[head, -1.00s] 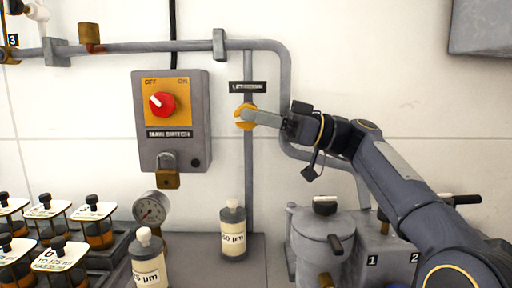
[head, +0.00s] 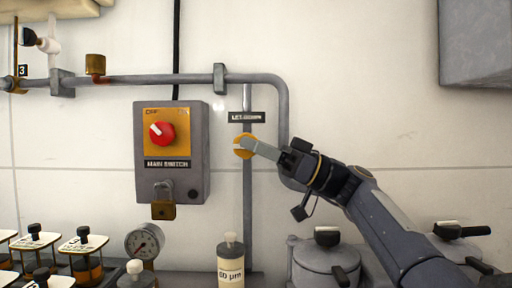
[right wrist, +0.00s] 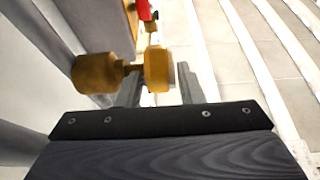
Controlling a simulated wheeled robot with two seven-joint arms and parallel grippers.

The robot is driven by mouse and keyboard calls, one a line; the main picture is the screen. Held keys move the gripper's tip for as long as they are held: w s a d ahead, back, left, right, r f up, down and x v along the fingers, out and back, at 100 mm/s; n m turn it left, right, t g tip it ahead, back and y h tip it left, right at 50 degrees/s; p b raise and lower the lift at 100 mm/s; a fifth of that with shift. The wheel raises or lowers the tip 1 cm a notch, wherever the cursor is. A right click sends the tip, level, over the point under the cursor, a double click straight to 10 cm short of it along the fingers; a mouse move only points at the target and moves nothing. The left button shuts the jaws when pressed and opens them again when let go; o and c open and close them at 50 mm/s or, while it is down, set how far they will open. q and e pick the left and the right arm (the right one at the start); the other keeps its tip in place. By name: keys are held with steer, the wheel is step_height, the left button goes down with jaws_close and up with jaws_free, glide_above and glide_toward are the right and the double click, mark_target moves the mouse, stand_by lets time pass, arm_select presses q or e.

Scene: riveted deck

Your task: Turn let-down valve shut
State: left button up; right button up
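The let-down valve's round yellow handle (head: 241,147) sits on the vertical grey pipe under the "LET-DOWN" label (head: 246,117). My right gripper (head: 257,148) reaches it from the right, its fingers angled slightly down to the right. One finger crosses the front of the handle and hides part of it. In the right wrist view the handle (right wrist: 158,70) lies between the two finger ends, with its stem and brass body (right wrist: 103,73) to the left. The right gripper appears shut on the handle. My left gripper is out of view.
The main switch box (head: 171,185) with its red knob and padlock is left of the valve. Below stand a gauge (head: 145,241), a labelled bottle (head: 231,262), several small jars and a lidded grey pot (head: 325,265). A grey box (head: 478,45) hangs upper right.

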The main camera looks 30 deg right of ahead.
steer(key=shift+o, duration=0.9)
steer(key=shift+r, duration=0.2)
step_height(320, 180, up, 3)
steer(key=shift+f+p, duration=0.2)
steer(key=shift+p, duration=0.55)
steer(key=s+a+r+p, duration=0.2)
steer(key=s+a+r, duration=0.5)
steer(key=s+r, duration=0.3)
steer(key=shift+s+a, duration=0.4)
steer(key=shift+s, duration=0.4)
